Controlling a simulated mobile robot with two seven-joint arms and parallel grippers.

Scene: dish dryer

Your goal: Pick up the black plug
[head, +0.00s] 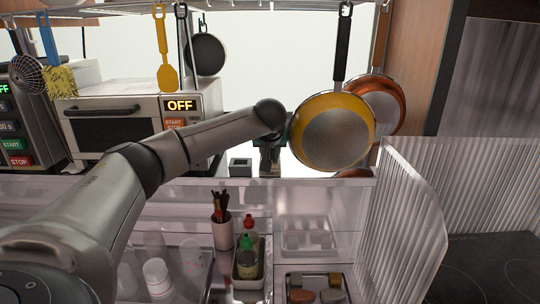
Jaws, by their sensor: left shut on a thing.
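My left arm reaches in from the left, across the counter to the gap beside the white oven. My left gripper (269,162) points down at its far end and is shut on a small dark thing, which seems to be the black plug. The fingers hide most of it, so its shape and whether it touches the surface below cannot be told. A small dark box with a grey top (240,168) stands just left of the gripper, apart from it. My right gripper is not in view.
A yellow pan (333,131) and a copper pan (385,103) hang close right of the gripper. The white oven (142,115) stands left. Below are a brush cup (222,232), bottles (247,242) and a clear ribbed panel (405,220).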

